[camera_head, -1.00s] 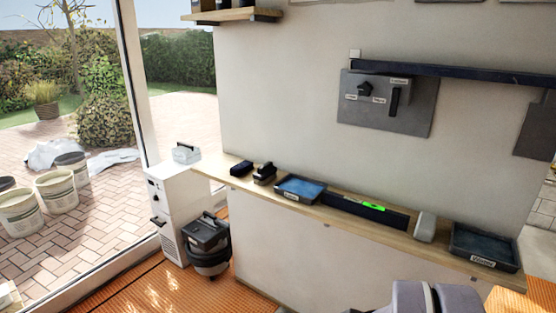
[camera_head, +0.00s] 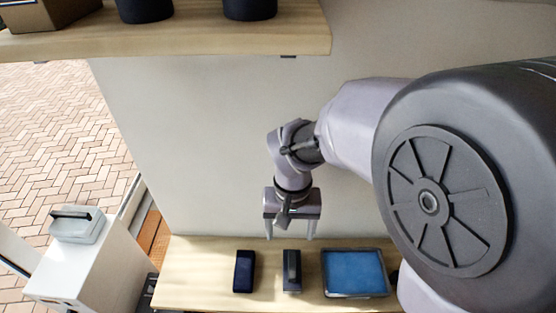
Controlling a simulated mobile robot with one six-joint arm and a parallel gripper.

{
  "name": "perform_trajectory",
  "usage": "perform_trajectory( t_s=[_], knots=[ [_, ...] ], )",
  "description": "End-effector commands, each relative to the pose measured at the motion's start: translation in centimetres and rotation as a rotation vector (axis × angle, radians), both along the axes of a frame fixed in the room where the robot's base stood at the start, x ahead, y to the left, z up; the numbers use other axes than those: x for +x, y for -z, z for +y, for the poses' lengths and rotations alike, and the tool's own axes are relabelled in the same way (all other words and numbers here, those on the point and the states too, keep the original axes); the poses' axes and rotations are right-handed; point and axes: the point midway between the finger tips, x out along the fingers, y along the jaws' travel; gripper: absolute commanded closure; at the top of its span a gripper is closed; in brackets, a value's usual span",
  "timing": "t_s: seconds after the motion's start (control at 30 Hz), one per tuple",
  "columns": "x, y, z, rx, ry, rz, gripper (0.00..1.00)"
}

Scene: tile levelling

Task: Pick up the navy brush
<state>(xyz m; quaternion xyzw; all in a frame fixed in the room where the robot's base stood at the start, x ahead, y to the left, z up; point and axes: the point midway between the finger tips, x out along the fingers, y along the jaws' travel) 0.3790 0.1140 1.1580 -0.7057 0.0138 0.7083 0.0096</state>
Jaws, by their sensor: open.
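A small dark navy block-shaped thing, which looks like the navy brush (camera_head: 244,271), lies on the wooden shelf (camera_head: 200,285) near its left end. A darker brush-like thing with a raised grip (camera_head: 291,271) lies just right of it. My gripper (camera_head: 290,232) points down with its two fingers apart and nothing between them. It is above the shelf, behind these two things in the picture and closer in line with the darker one. The gap in height is hard to judge.
A tray with a blue inside (camera_head: 326,282) sits right of the two dark things. An upper wooden shelf (camera_head: 200,42) holds dark pots (camera_head: 250,8). The wall is close behind.

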Motion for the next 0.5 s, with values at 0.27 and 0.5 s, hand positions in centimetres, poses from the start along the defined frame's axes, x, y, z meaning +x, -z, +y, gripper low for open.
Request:
perform_trajectory(
  t_s=[0.27,0.5],
  knots=[
    [-0.2,8.6,-0.1,-0.001,0.000,0.005,0.29],
    [-0.2,12.1,-0.1,0.000,0.000,0.001,0.29]
  ],
)
